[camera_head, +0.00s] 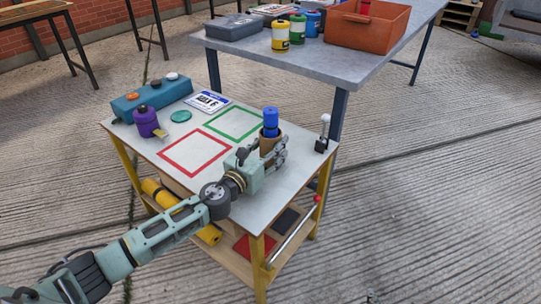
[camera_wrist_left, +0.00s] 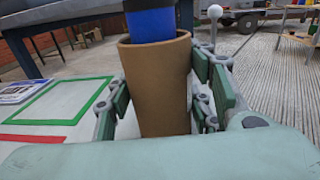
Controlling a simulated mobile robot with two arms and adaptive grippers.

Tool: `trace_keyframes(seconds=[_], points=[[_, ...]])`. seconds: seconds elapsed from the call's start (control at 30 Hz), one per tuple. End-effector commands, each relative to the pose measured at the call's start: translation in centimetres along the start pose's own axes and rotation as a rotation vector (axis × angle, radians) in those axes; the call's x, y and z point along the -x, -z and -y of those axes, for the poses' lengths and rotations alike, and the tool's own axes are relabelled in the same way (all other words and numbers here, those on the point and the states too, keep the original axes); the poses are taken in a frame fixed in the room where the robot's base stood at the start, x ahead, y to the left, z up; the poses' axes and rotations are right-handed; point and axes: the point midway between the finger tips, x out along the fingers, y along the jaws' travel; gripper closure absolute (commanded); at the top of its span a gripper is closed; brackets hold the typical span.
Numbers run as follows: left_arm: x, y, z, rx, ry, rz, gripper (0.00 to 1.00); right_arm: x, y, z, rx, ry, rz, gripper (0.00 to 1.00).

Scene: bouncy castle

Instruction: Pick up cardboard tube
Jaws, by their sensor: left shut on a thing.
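The brown cardboard tube (camera_head: 268,147) stands upright near the right edge of the small table. It fills the middle of the left wrist view (camera_wrist_left: 160,95). My left gripper (camera_head: 270,158) reaches over the tabletop with its fingers on both sides of the tube, shut on it. A blue cylinder with a dark band (camera_head: 270,120) rises above the tube's rim and appears to sit in its open top. The tube's base is hidden by my gripper in both views, so I cannot tell whether it touches the table. My right gripper is not in view.
The table (camera_head: 175,152) carries a teal case (camera_head: 150,97), a purple bottle (camera_head: 146,122), red and green outlined squares, and a white-knobbed lever (camera_head: 323,133) close right of the tube. A larger grey table (camera_head: 330,62) behind bears an orange bin (camera_head: 368,27) and cans.

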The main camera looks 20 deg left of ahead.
Motion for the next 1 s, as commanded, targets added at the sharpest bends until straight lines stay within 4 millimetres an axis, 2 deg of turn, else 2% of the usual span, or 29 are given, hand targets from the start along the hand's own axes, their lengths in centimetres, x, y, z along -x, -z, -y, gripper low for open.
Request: trace_keyframes(seconds=[0.03,0.2,0.57,0.77,1.0], points=[[0.0,0.0,0.0,0.000,0.000,0.000,0.82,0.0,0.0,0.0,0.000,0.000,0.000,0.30],[-0.1,-0.3,0.0,-0.001,-0.001,0.005,0.95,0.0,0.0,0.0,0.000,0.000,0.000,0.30],[-0.1,-0.5,0.0,-0.001,-0.001,0.004,0.96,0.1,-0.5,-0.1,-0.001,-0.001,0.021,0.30],[-0.1,-1.2,0.0,-0.001,0.000,0.006,0.96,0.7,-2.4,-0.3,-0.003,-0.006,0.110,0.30],[-0.1,-2.3,0.0,-0.001,0.001,0.005,0.96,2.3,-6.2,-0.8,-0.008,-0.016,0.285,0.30]])
